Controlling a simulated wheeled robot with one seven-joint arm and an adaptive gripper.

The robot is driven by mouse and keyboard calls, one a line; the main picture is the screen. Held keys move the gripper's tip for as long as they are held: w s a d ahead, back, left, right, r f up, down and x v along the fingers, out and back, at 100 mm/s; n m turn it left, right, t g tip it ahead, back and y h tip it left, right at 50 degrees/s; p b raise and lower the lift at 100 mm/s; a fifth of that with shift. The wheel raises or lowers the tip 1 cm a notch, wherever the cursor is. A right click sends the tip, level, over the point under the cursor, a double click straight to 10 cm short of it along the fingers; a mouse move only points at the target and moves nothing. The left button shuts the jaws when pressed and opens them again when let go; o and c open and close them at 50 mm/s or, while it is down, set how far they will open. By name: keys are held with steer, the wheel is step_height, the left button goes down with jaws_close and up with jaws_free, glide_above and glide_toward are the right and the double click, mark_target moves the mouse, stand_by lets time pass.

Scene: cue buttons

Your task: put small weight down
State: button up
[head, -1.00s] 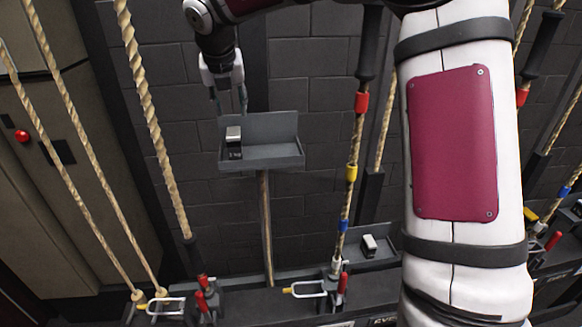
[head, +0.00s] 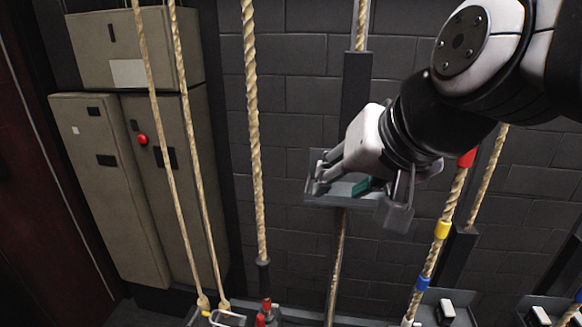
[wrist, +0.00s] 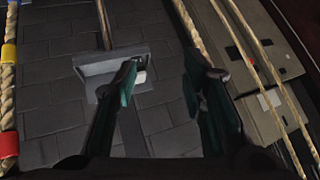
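My gripper (head: 358,192) is in front of the small grey tray (head: 345,204) on the rope in the head view. Its fingers are spread apart, with green inner pads. In the wrist view the gripper (wrist: 163,75) is open, with nothing between the fingers. The tray (wrist: 98,66) there lies beyond the left finger. A small pale weight (wrist: 141,76) sits at the tray's end, partly hidden by that finger. In the head view my gripper covers much of the tray, and I cannot clearly make out the weight.
Thick ropes hang around the tray, one close on its left (head: 254,130) and a colour-banded one (head: 441,229) on its right. More small weights (head: 445,311) (head: 540,315) sit low at the right. Tan cabinets (head: 150,170) stand left. A dark brick wall is behind.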

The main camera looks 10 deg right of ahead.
steer(key=s+d+f+n+g+h, duration=0.2)
steer(key=s+d+f, duration=0.3)
steer(key=s, duration=0.4)
steer(key=shift+s+d+f+n+g, duration=0.3)
steer(key=shift+d+n, duration=0.1)
steer(key=shift+d, duration=0.3)
steer(key=w+f+b, duration=0.3)
steer(key=shift+w+f, duration=0.15)
steer(key=shift+w, duration=0.25)
